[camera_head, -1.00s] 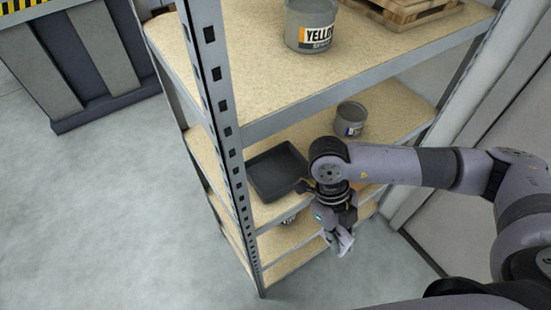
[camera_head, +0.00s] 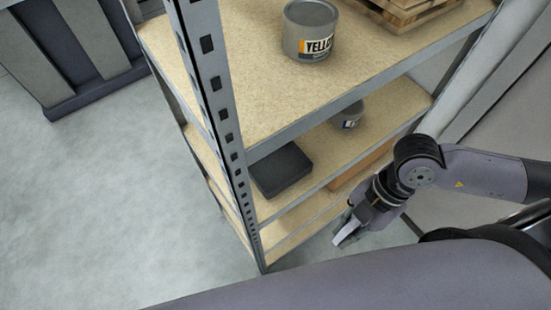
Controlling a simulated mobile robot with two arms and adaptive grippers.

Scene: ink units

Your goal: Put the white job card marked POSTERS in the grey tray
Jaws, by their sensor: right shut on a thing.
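The grey tray (camera_head: 281,172) sits on a middle shelf of the rack, near the front left post. No card shows in it, though its inside is dark. My right gripper (camera_head: 346,233) is shut on a small pale thing, in front of and below the tray's shelf, to the right of the tray and clear of the shelves. It may be the white job card; it is too small to tell, and no POSTERS lettering can be read. My left gripper is not in view.
A tin marked YELLO (camera_head: 309,32) and a wooden pallet (camera_head: 412,8) stand on the top shelf. A smaller tin (camera_head: 348,116) stands behind the tray. An orange-brown thing (camera_head: 362,166) lies on a lower shelf. The rack's post (camera_head: 222,130) rises left of the tray.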

